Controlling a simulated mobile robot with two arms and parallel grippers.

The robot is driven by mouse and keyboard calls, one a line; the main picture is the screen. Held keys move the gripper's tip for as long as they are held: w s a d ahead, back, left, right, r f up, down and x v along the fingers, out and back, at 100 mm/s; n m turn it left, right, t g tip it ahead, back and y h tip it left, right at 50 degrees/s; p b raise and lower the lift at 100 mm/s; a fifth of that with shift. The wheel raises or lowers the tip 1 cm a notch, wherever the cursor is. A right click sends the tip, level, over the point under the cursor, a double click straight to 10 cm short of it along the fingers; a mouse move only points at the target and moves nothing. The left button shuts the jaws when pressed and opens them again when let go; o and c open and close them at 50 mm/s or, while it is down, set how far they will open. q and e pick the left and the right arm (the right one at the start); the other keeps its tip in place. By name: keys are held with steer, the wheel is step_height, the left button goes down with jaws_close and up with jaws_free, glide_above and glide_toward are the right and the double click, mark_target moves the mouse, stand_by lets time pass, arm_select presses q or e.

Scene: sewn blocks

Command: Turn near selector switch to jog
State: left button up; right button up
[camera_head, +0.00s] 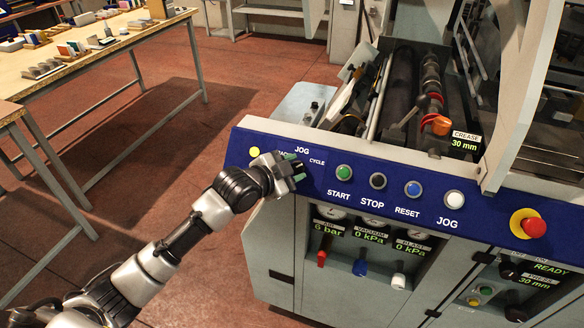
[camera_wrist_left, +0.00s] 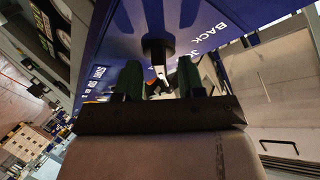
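The near selector switch sits on the blue control panel (camera_head: 325,190), between the printed words BACK, JOG and CYCLE. In the head view my left gripper (camera_head: 295,167) covers it. In the left wrist view its dark knob (camera_wrist_left: 157,48) shows just ahead of and between the two green fingers of my left gripper (camera_wrist_left: 159,82). The fingers are apart, one on each side. I cannot tell whether either touches the knob. A small part with a white mark shows between the fingertips; the pointer direction is not clear. My right gripper is out of view.
A yellow lamp (camera_head: 254,151) is left of my gripper. START (camera_head: 344,172), STOP (camera_head: 378,181), RESET (camera_head: 413,189) and JOG (camera_head: 453,199) buttons line the panel, with a red emergency stop (camera_head: 533,227) further right. The floor left of the machine is free.

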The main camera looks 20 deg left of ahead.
arm_select(q)
jaws_close()
steer(key=n+t+y+p, duration=0.1)
steer(key=n, duration=0.1)
steer(key=n+p, duration=0.2)
steer(key=n, duration=0.1)
steer(key=shift+s+d+t+y, duration=0.1)
steer(key=shift+t+y, duration=0.3)
steer(key=n+y+p, duration=0.1)
steer(key=n, duration=0.2)
steer(key=shift+t+p, duration=0.3)
steer(key=shift+t, duration=0.1)
steer(key=shift+d+f+n+y+p, duration=0.1)
steer(key=shift+n+y+p, duration=0.5)
steer(key=shift+n+y, duration=1)
steer(key=shift+n+h, duration=0.3)
steer(key=shift+n, duration=0.3)
